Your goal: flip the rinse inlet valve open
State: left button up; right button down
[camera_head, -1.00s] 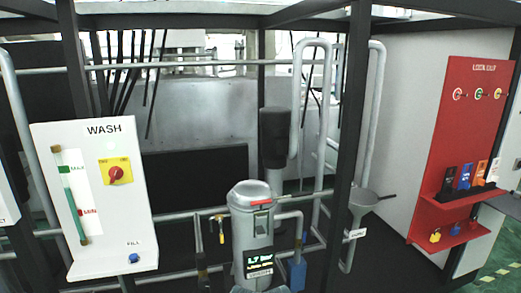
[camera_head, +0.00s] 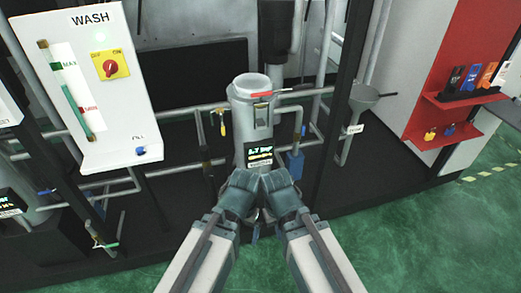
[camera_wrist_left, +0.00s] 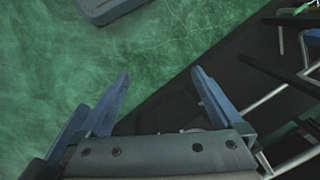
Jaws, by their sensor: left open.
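No label reading rinse inlet is legible, so I cannot tell which valve it is. In the head view a yellow-handled valve (camera_head: 222,126) hangs left of the grey cylinder (camera_head: 250,105). A blue-handled valve (camera_head: 295,162) is right of it. A small green handle (camera_head: 106,245) sits on low pipes at the lower left. My left gripper (camera_head: 243,182) and right gripper (camera_head: 278,182) are side by side in front of the cylinder's base; their fingertips are hard to make out. In the left wrist view my left gripper (camera_wrist_left: 160,88) is open and empty, with a green handle (camera_wrist_left: 303,8) far off at the top right.
The WASH panel (camera_head: 90,80) with red knob (camera_head: 109,68) stands left. Pipes and dark posts cross the frame. Green floor (camera_head: 420,240) is clear at the lower right.

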aim_at(50, 191)
jog(key=u, duration=1.1)
jog(key=i+j+u, duration=0.2)
jog(key=j+u, duration=0.25)
jog(key=i+j, duration=0.35)
